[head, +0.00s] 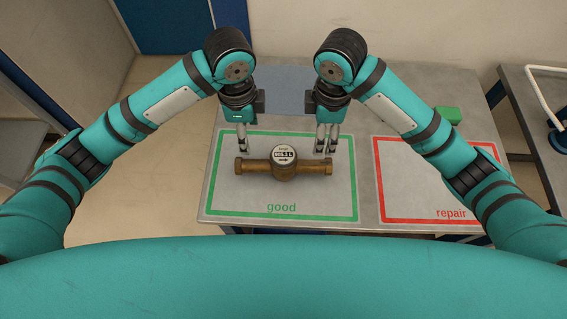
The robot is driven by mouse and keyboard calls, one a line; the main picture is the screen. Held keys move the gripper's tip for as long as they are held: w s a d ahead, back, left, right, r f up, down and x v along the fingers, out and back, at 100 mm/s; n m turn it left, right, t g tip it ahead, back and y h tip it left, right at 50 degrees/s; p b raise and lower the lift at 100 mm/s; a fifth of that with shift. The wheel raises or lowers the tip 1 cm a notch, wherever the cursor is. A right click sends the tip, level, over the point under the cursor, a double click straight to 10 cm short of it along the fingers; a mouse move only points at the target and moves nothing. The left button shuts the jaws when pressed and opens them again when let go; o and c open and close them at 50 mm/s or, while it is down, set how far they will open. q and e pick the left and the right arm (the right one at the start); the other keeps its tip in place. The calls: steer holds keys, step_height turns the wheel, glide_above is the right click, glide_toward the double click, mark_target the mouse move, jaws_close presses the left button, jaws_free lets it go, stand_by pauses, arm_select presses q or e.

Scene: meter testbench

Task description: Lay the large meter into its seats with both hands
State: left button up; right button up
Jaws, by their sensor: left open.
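The large meter (284,160), a brass body with a round white dial, lies flat inside the green "good" outline on the table. Its brass pipe ends point left and right. My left gripper (242,150) points down at the meter's left end; it is open and holds nothing. My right gripper (326,149) points down by the right end, with its fingers apart. From this angle I cannot tell whether the fingertips touch the pipe ends. I cannot make out the seats in this view.
The grey table (367,208) also has a red "repair" outline (455,221) to the right. A green object (447,115) stands behind that outline. A blue-grey patch (285,88) lies at the back between my arms. Another bench (518,100) with a white tube stands at far right.

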mark_target(253, 162)
arm_select(q)
steer(key=f, duration=1.7)
steer(key=shift+w+f, duration=0.2)
arm_select(e)
steer(key=f, duration=1.7)
steer(key=shift+w+f, duration=0.2)
arm_select(q)
jaws_close()
arm_select(e)
jaws_close()
arm_select(q)
steer(key=shift+r, duration=0.1)
arm_select(e)
steer(key=shift+r, duration=0.15)
